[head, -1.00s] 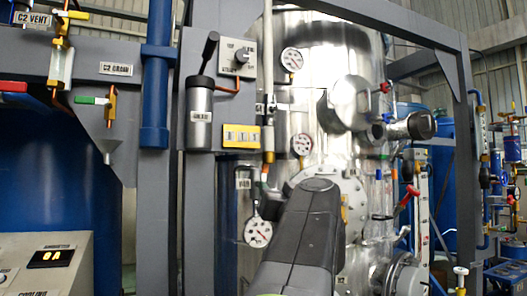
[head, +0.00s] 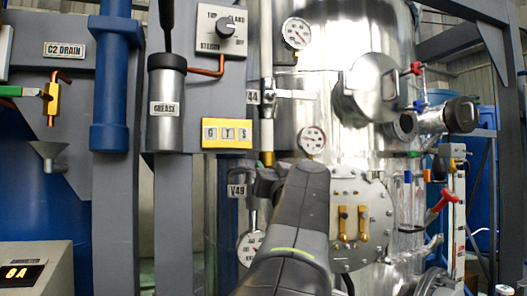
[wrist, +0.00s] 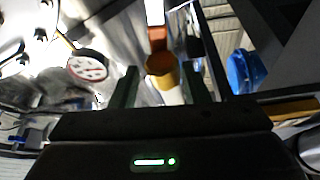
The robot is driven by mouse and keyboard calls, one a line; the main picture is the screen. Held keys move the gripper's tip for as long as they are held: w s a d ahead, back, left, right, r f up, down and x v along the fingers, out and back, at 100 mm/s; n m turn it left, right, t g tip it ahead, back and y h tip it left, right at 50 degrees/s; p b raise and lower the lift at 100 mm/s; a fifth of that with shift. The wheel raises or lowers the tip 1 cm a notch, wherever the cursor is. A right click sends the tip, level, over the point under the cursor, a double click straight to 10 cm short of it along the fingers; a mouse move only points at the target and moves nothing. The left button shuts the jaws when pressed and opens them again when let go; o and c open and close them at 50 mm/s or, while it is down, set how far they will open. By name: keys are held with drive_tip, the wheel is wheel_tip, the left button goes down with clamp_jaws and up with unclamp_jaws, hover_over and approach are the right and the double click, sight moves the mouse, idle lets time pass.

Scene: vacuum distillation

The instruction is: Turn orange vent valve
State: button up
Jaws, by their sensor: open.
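My gripper (head: 266,184) is at the pipe by the V49 label (head: 237,191) in the head view; my arm hides what lies behind it. In the wrist view, the two fingers of my gripper (wrist: 158,72) are apart, with a brass-orange fitting (wrist: 160,70) seen between them. Above it are an orange-brown section (wrist: 158,40) and a white pipe (wrist: 155,12). I cannot tell whether the fingers touch the fitting. The brass lower end of the white pipe (head: 267,158) shows just above my gripper in the head view. The orange valve handle is not clearly visible there.
A steel vessel (head: 345,40) stands close behind. Gauges (head: 312,140) sit above and below my gripper; one also shows in the wrist view (wrist: 88,66). A valve labelled V44 (head: 275,96) and a grease canister (head: 167,105) are nearby. A red-handled valve (head: 442,203) is at right.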

sight(265, 161)
drive_tip(key=p+x, duration=0.3)
drive_tip(key=x, duration=0.5)
drive_tip(key=shift+w+a+r+p, duration=0.1)
drive_tip(key=shift+w+p, duration=0.1)
drive_tip(key=shift+p, duration=0.1)
clamp_jaws()
